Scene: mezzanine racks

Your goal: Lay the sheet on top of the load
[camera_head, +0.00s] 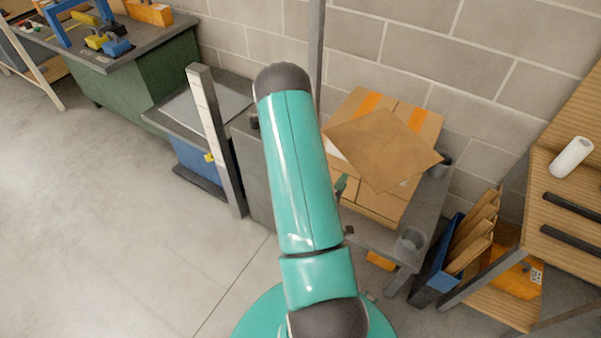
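The sheet (385,148) is a flat brown square, seen over the top of the load. It is turned askew to the load, and one corner reaches past the load's right edge. I cannot tell whether it rests flat or sits slightly above. The load (370,204) is a stack of cardboard boxes with orange tape, standing on a grey table (430,205). My teal arm rises in front, left of the load, and hides part of its left side. My gripper cannot be made out; it is hidden behind the arm.
A blue holder (437,262) with cardboard pieces and a wooden shelf unit (565,215) are at right. A grey post (215,135) and green workbench (160,75) are at left. The floor at left is clear.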

